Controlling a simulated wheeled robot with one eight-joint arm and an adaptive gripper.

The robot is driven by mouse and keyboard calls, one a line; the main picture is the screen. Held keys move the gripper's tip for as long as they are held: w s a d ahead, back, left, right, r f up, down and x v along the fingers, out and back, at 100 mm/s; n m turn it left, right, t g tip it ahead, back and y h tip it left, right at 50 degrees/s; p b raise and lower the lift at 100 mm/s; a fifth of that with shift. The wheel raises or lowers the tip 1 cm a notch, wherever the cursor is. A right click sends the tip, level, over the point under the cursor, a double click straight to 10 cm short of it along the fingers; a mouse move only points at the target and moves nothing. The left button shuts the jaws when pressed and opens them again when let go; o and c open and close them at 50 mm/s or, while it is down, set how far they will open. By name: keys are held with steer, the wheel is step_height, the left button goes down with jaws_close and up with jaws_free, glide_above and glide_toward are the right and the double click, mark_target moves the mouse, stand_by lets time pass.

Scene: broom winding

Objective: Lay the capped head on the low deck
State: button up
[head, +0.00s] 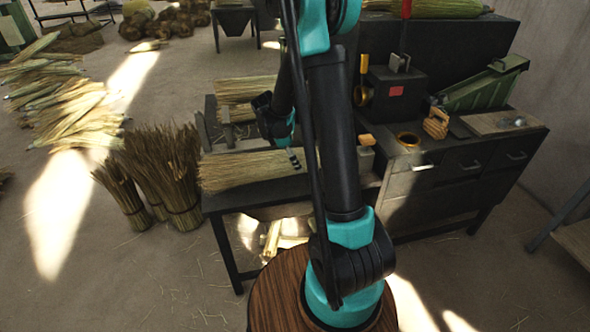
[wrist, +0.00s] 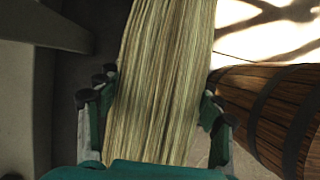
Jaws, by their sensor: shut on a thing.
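My gripper (wrist: 157,92) is shut on a pale straw broom head (wrist: 165,50), with a finger on each side of it. In the head view this straw head (head: 245,171) lies level, its spread end to the left, with dark bands near its right end. My arm hides the end beyond the bands, so the cap does not show clearly. My gripper (head: 278,125) shows partly behind the arm. The low deck (head: 232,203) is a dark bench under the straw head; I cannot tell whether the two touch.
More straw heads (head: 243,90) lie at the back of the deck. Upright straw bundles (head: 170,165) stand on the floor to its left. A dark workbench (head: 455,170) with drawers, a green tool (head: 485,88) and a brass ring (head: 408,140) stands to the right.

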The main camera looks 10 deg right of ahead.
steer(key=shift+f, duration=2.35)
steer(key=o, duration=1.4)
steer(key=shift+o, duration=0.2)
